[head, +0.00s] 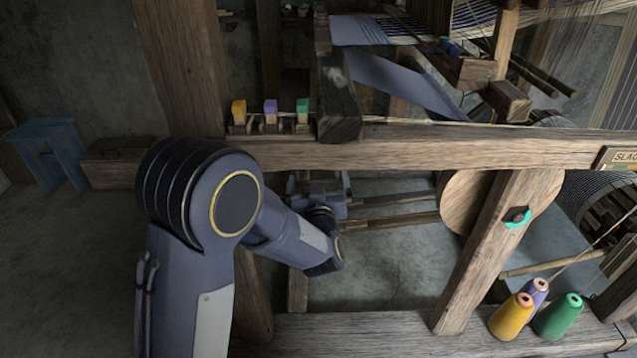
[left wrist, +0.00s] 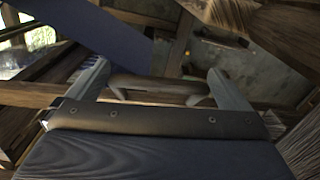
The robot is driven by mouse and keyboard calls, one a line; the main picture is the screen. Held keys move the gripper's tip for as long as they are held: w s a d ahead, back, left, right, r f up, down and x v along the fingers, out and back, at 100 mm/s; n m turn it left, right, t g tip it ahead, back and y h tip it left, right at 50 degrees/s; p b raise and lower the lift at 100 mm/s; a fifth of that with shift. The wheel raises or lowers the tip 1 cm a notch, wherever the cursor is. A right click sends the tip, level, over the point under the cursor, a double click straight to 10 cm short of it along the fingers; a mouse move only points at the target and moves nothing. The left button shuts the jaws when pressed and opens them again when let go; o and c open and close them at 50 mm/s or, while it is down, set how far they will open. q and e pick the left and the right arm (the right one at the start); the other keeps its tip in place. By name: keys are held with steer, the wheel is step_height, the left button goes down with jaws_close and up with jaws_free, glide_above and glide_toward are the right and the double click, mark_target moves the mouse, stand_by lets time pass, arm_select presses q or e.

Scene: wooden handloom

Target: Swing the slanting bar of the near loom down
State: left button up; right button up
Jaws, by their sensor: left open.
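A slanting wooden bar (head: 490,255) stands under the near loom's front beam, leaning with its top to the right, and carries a teal-ringed dark knob (head: 516,217). My left gripper (head: 342,196) is below the beam, well left of this bar and apart from it. Its jaws are partly hidden by my own wrist in the head view. In the left wrist view the two grey fingers stand wide apart. A brown crosspiece (left wrist: 155,86) with grey bent ends shows between them, not gripped; I cannot tell which loom part it is. My right gripper is not in view.
The thick front beam (head: 430,147) crosses above my left forearm. Yellow, purple and green cones (head: 557,316) stand on the lower rail (head: 380,335) at right. Small coloured blocks (head: 270,112) stand on the beam's left. A blue stool (head: 48,150) is far left.

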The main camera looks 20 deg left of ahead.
arm_select(q)
steer(key=c, duration=1)
steer(key=f+b, duration=0.1)
steer(key=f+m+b, duration=0.1)
steer(key=f, duration=0.1)
steer(key=shift+s+a+f+m, duration=0.1)
steer(key=shift+s+a+m, duration=0.05)
steer(key=shift+a+m, duration=0.2)
steer(key=shift+c, duration=0.2)
steer(key=shift+a, duration=0.1)
steer(key=o, duration=1)
steer(key=shift+o, duration=0.2)
steer(key=shift+s, duration=0.1)
steer(key=p+v, duration=0.1)
steer(key=v, duration=0.6)
steer(key=shift+s, duration=0.35)
